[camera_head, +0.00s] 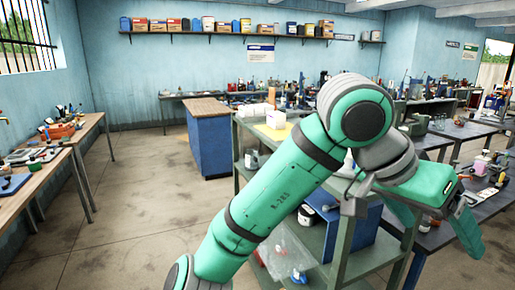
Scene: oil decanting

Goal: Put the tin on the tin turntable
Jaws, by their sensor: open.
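My gripper (440,235) hangs at the right of the view, at the end of my green arm. Its fingers point down and stand apart, with nothing seen between them. It appears over the side of a green-grey shelf cart, near a dark bench; its exact height above them is unclear. I cannot make out the tin for certain among the many small things. I cannot pick out the tin turntable either. My arm hides much of the cart's top and part of the benches behind it.
The green-grey cart (346,240) holds several items on its shelves. A dark bench (440,236) with small items stands at the right. A blue cabinet (209,146) stands behind the cart. Wooden benches (22,190) line the left wall. The concrete floor (135,215) at the left middle is clear.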

